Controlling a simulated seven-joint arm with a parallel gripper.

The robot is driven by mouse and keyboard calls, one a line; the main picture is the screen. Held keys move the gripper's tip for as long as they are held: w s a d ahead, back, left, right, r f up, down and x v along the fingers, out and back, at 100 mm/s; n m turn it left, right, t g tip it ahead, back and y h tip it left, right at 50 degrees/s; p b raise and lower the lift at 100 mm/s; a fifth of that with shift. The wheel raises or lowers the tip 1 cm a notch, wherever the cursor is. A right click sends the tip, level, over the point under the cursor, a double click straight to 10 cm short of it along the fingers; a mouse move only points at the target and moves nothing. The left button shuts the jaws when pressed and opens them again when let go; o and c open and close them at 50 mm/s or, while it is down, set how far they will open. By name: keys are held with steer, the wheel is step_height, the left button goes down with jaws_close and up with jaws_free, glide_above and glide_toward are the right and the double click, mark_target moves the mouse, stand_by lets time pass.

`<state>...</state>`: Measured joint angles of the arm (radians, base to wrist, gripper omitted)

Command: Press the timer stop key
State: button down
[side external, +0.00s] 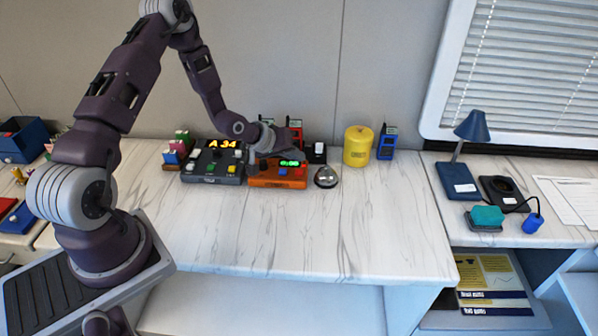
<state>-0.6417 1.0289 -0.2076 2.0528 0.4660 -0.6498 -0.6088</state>
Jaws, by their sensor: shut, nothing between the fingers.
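The orange timer box (277,181) sits on the marble counter toward the back. It has a lit green display (290,163), a blue key (283,172) and a red key (299,172). The key labels are too small to read. My gripper (261,160) is shut and empty, low over the back left part of the orange box. Its hand and wrist hide that part of the box. I cannot tell whether the fingertips touch the box.
A dark console (212,173) showing "A 34" stands left of the timer. A silver bell (326,177) stands close on its right. A yellow canister (357,147) and a blue device (387,143) stand behind. The counter's front is clear.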

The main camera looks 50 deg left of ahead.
mark_target(296, 173)
steer(key=shift+f, duration=1.05)
steer(key=shift+f, duration=0.15)
stand_by(1.1)
steer(key=shift+f, duration=0.25)
steer(key=shift+f, duration=0.55)
stand_by(0.7)
steer(key=shift+r, duration=0.95)
steer(key=shift+r, duration=2.5)
steer(key=shift+r, duration=0.1)
